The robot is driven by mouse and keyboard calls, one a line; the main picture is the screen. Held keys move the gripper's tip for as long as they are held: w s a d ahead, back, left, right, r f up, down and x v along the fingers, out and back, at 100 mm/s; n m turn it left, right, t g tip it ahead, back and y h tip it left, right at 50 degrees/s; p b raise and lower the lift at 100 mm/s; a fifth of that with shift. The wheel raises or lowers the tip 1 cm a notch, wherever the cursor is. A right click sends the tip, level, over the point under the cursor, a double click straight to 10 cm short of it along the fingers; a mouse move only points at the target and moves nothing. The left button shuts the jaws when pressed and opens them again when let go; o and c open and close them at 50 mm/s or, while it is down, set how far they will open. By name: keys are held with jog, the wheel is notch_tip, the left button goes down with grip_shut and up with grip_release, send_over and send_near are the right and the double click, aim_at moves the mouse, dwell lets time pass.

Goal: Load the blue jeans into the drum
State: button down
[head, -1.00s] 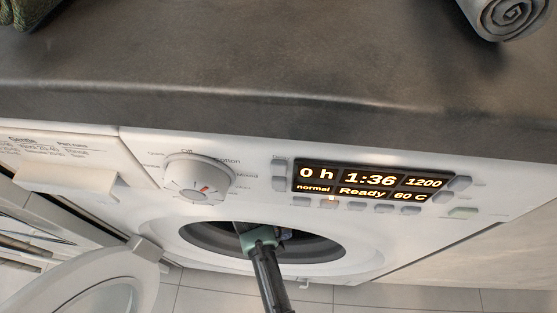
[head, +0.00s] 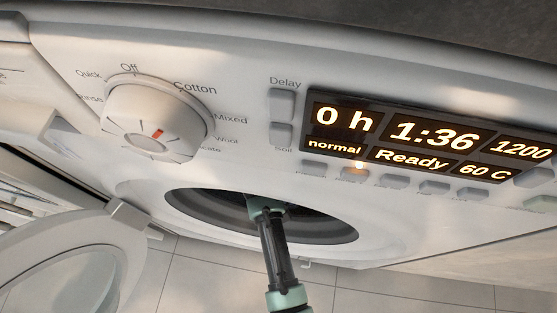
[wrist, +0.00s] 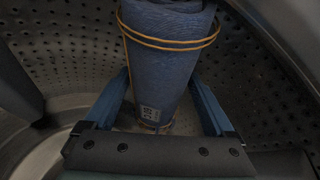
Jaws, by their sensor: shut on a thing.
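The blue jeans (wrist: 168,60) are a rolled bundle with an orange band around it, in the wrist view. My gripper (wrist: 160,105) is shut on the roll, with a blue finger on each side. The perforated drum wall (wrist: 260,80) surrounds the roll and the fingers. In the head view my arm reaches through the round opening of the washer (head: 335,232); the jeans and fingertips are hidden inside the dark drum there. I cannot tell whether the roll touches the drum wall.
The washer door (head: 75,260) stands open at the lower left. The control panel has a dial (head: 155,120) and a lit display (head: 430,140) reading Ready. The dark counter edge (head: 400,25) is above. Tiled floor (head: 215,275) shows below.

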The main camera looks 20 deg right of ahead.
jog(key=shift+w, duration=0.1)
jog(key=shift+f, duration=0.1)
jog(key=shift+f, duration=0.5)
jog(key=shift+f, duration=0.1)
grip_release()
